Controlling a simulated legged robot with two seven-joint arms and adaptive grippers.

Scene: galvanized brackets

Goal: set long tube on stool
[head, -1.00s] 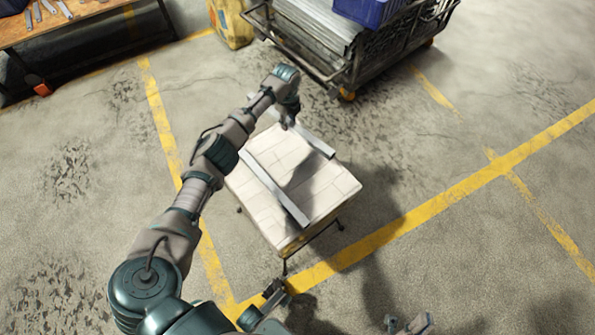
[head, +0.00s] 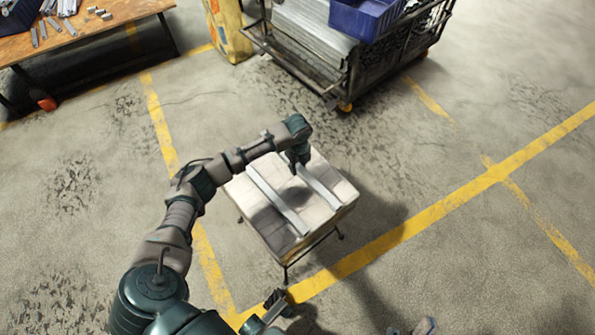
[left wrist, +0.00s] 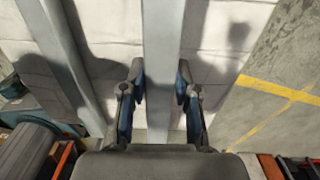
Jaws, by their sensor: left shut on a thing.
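The long tube (head: 322,187) is a straight grey metal bar. It lies over the right part of the pale-topped stool (head: 333,197), roughly along the other bar there; I cannot tell whether it touches the top. My left gripper (head: 299,165) is above the stool, shut on the tube near its middle. In the left wrist view the tube (left wrist: 164,50) runs between the two fingers (left wrist: 160,85). My arm hides part of its far half in the head view. My right gripper (head: 411,328) shows only partly at the bottom edge, apart from the stool.
A second grey bar (head: 276,200) lies on the stool's left part. A wire cart (head: 345,75) with a blue bin (head: 365,18) stands behind. A wooden table (head: 85,35) with metal pieces is at upper left. Floor right of the stool is clear.

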